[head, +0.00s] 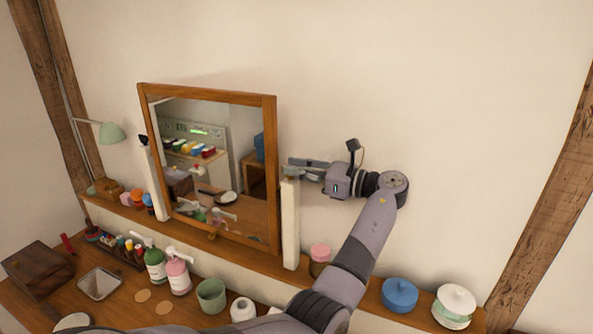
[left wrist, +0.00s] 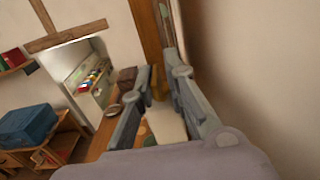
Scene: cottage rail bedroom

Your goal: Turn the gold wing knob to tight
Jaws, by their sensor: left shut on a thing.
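The wooden framed mirror (head: 270,130) stands tilted between two white posts. My left gripper (head: 291,169) is at the top of the right post (head: 290,220), beside the mirror's right edge. In the left wrist view, its fingers (left wrist: 168,84) are closed around a small gold-brown piece, the gold wing knob (left wrist: 157,86). The knob is mostly hidden by the fingers, and its turn angle cannot be told. In the head view the gripper hides it. My right gripper is out of view.
A wooden shelf (head: 365,300) runs below, with a pink-lidded jar (head: 320,254), a blue pot (head: 399,294) and a white lidded bowl (head: 454,305). Pump bottles (head: 178,272) and a green cup (head: 211,296) stand in front. The wall right of my arm is bare.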

